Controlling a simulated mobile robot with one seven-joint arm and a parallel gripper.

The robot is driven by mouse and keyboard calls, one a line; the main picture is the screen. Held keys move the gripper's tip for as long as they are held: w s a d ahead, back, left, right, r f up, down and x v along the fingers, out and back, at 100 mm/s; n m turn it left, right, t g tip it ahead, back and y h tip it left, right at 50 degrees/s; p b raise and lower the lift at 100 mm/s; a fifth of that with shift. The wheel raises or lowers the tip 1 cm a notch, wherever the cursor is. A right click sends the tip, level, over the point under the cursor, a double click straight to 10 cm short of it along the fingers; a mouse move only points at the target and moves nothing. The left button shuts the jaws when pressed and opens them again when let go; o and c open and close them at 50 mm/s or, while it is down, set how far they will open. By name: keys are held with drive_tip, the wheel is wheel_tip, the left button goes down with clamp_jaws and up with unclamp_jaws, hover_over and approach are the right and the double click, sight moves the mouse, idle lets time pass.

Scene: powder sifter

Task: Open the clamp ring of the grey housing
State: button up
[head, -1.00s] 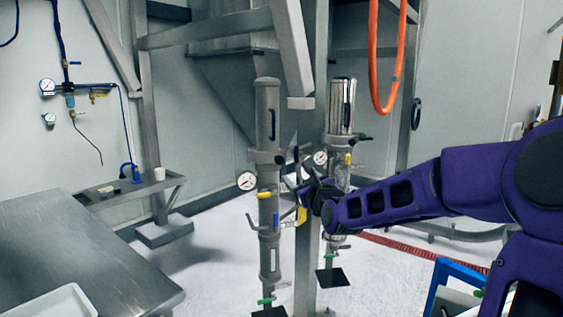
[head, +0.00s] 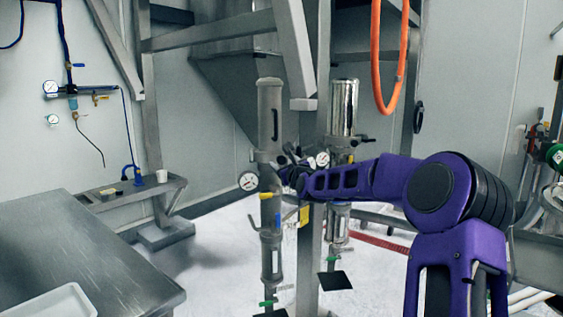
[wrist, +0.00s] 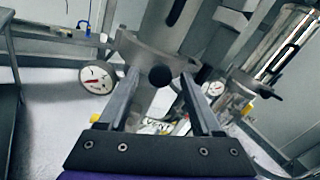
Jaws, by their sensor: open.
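The grey housing (head: 270,108) is the upright matte tube on the left in the head view. Its clamp ring (head: 266,156) is the wider collar below the tube. In the wrist view the clamp ring (wrist: 140,52) is ahead, with a round black knob (wrist: 160,76) facing me. My gripper (wrist: 160,74) is open, with one finger on each side of the knob in the picture; I cannot tell whether they touch it. In the head view my gripper (head: 288,174) is just right of the housing, partly hidden by my wrist.
A shiny metal housing (head: 343,105) stands close on the right. A pressure gauge (head: 248,181) and a yellow-handled valve (head: 270,196) are below the ring. A steel table (head: 85,245) is at left. An orange hose (head: 376,60) hangs at upper right.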

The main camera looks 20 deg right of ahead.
sight(275, 155)
drive_tip(key=shift+w, duration=1.1)
drive_tip(key=shift+c, duration=0.3)
clamp_jaws()
idle(0.4)
